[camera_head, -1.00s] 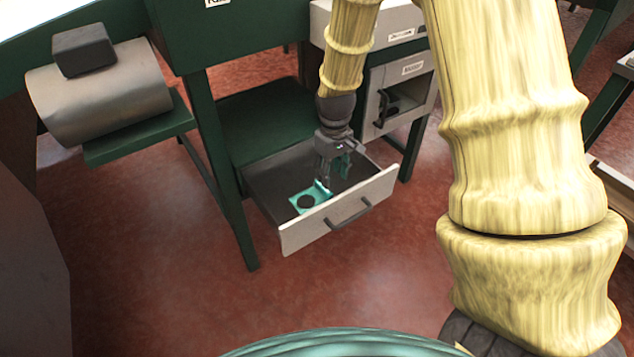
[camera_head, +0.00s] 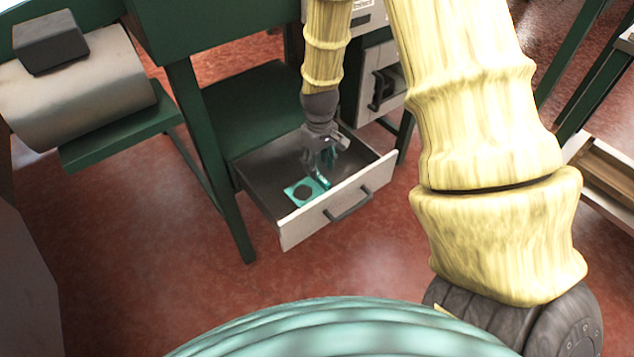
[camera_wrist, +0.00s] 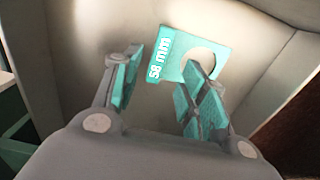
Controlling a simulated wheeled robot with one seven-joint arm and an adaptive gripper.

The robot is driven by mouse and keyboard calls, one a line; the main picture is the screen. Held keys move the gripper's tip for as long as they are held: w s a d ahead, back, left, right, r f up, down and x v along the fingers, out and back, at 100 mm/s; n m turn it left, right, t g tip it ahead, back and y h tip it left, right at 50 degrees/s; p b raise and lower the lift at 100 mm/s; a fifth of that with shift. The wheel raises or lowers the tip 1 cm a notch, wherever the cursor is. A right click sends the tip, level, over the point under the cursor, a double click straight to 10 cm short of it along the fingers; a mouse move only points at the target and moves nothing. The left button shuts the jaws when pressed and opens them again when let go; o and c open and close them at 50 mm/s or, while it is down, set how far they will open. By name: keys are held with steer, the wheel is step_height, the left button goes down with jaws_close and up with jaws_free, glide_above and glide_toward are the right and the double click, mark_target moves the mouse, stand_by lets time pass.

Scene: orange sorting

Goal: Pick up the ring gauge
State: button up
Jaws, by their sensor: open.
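The ring gauge is a flat teal plate with a round hole. It lies in the open drawer, at the front left of the drawer in the head view (camera_head: 293,191). In the wrist view the ring gauge (camera_wrist: 168,67) carries the white text "58 mm", and part of its right side is hidden behind a finger. My gripper (camera_head: 322,177) reaches down into the drawer, just right of the gauge. In the wrist view my gripper (camera_wrist: 158,88) is open, with its teal-padded fingers apart and nothing between the pads. I cannot tell whether a finger touches the gauge.
The drawer (camera_head: 338,210) is pulled out, with a pale front and dark handle. Its walls stand close around my gripper. A green bench leg (camera_head: 213,165) stands to its left. A large metal cylinder (camera_head: 85,85) lies on a green shelf at left. Red floor in front is clear.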

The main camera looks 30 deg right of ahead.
mark_target(321, 176)
steer(key=f, duration=0.3)
steer(key=f+b, duration=0.1)
steer(key=f, duration=0.1)
steer(key=shift+s+d, duration=0.2)
steer(key=shift+s, duration=0.05)
steer(key=shift+r, duration=0.1)
steer(key=shift+c, duration=0.2)
jaws_close()
